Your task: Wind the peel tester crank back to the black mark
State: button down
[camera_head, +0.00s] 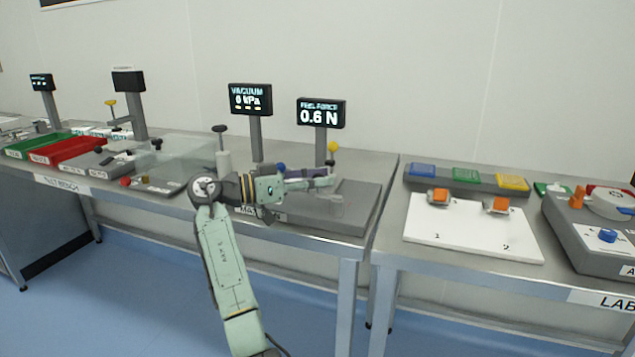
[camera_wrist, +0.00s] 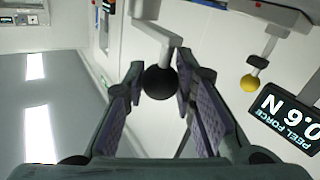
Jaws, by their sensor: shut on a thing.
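The peel tester's grey base (camera_head: 362,196) is on the left bench, with its display (camera_head: 321,114) on a post behind, reading 0.6 N. The display also shows sideways in the wrist view (camera_wrist: 290,118). My gripper (camera_head: 328,178) reaches across the tester from the left. In the wrist view its fingers are shut on the crank's black ball knob (camera_wrist: 161,82), at the end of a grey crank arm (camera_wrist: 160,35). A yellow ball knob (camera_wrist: 250,83) on a rod is apart at the right; it also shows in the head view (camera_head: 333,147). I cannot make out the black mark.
A vacuum display (camera_head: 250,98) reading 0 kPa and a blue knob (camera_head: 281,167) are close to my arm. Red (camera_head: 68,149) and green (camera_head: 38,144) trays are farther left. The right bench holds a white board (camera_head: 472,228) with two orange-topped blocks.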

jog(key=shift+w+d+m+g, duration=0.1)
jog(key=shift+m+g, duration=0.2)
jog(key=shift+g, duration=0.2)
jog(key=c, duration=1.3)
grip_release()
jog(key=v, duration=1.2)
jog(key=shift+f, duration=0.1)
